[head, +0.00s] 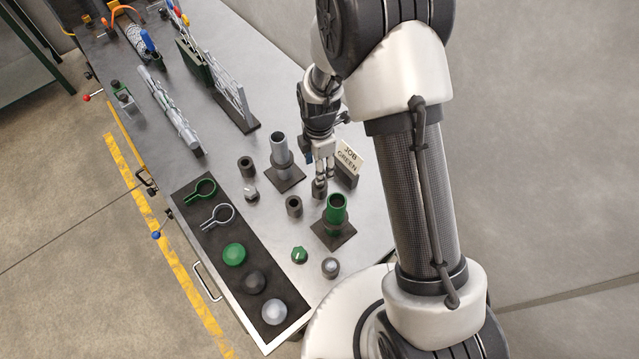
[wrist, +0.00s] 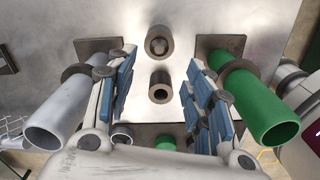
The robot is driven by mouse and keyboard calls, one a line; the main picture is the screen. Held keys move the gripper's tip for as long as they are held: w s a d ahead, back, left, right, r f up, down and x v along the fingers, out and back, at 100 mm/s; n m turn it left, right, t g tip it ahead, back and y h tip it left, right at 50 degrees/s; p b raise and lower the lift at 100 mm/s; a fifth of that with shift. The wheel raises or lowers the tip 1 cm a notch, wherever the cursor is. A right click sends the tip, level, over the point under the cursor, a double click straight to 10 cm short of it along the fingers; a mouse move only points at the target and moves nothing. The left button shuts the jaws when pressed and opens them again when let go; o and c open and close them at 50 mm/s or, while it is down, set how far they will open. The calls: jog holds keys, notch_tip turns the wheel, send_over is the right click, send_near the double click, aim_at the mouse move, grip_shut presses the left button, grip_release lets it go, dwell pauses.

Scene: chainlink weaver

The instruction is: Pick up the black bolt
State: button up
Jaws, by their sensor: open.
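The black bolt appears to be the dark round piece (wrist: 158,46) seated in a dark cylindrical holder (wrist: 159,34) in the upper middle of the wrist view. In the head view, that holder (head: 320,190) stands just below my fingertips, and the bolt in it is too small to make out clearly. My gripper (head: 322,172) is open and empty, pointing down over the table. In the wrist view its blue-padded fingers (wrist: 158,95) stand wide apart, with the bolt beyond the gap between them. I see no contact with the bolt.
A grey tube (head: 280,150) and a green tube (head: 336,210) stand on square bases on either side. An empty dark socket (head: 294,206) stands nearby. A "JOB GREEN" sign (head: 348,160) is close behind my gripper. A black mat (head: 203,180) lies along the table edge.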

aim_at(320, 187)
notch_tip(320, 187, down, 8)
jog(key=shift+w+d+f+b, duration=0.1)
jog(key=shift+w+b, duration=0.05)
jog(key=shift+b, duration=0.15)
jog(key=shift+c, duration=0.6)
grip_shut()
